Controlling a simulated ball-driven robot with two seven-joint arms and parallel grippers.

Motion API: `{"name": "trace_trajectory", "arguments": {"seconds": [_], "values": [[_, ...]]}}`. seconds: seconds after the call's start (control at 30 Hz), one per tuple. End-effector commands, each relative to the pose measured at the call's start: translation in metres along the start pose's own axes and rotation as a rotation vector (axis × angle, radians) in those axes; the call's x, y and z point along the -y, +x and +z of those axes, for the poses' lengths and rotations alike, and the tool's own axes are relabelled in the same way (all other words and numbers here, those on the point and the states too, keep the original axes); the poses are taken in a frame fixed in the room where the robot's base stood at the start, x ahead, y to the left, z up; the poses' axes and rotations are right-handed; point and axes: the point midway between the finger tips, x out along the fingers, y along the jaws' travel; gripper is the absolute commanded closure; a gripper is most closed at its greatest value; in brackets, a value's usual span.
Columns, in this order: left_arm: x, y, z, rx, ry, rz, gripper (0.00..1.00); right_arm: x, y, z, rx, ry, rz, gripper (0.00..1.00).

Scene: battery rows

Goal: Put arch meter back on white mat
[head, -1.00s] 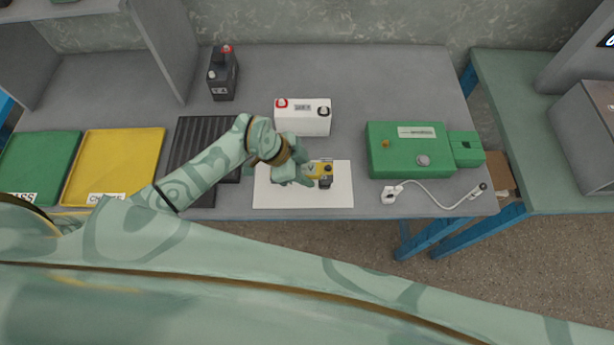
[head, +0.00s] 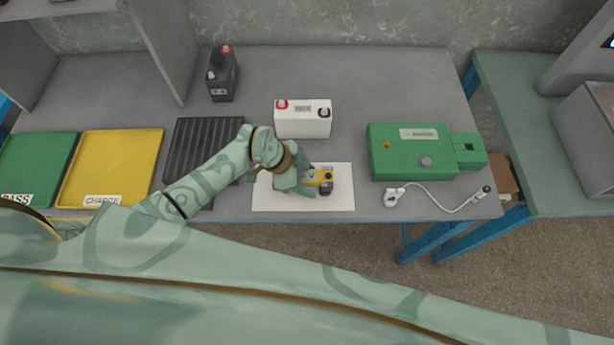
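My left gripper (head: 309,181) reaches in from the left over the mat. Its fingers look spread apart, one toward the back and one toward the front, just left of the meter. My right gripper is not in view.
A white battery (head: 303,119) stands behind the mat and a dark battery (head: 222,77) further back left. A green device (head: 405,160) with a white cable (head: 430,196) is at the right. A black ribbed tray (head: 196,143), a yellow tray (head: 112,160) and a green tray (head: 35,160) lie left.

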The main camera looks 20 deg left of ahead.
Motion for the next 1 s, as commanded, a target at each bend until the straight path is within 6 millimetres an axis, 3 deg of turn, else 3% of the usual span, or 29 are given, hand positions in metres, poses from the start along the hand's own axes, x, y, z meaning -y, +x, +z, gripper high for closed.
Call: {"name": "trace_trajectory", "arguments": {"seconds": [0.17,0.6,0.77,1.0], "values": [[0.001,-0.014,-0.001,0.002,0.001,-0.002,0.42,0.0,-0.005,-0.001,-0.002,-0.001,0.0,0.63],[0.0,-0.108,-0.002,0.001,0.003,-0.002,0.42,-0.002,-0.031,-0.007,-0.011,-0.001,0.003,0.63],[0.0,-0.121,-0.001,0.0,0.0,0.0,0.42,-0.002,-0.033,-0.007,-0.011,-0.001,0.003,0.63],[0.0,-0.122,-0.001,0.0,-0.001,0.0,0.42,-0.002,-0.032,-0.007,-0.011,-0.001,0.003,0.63]]}}
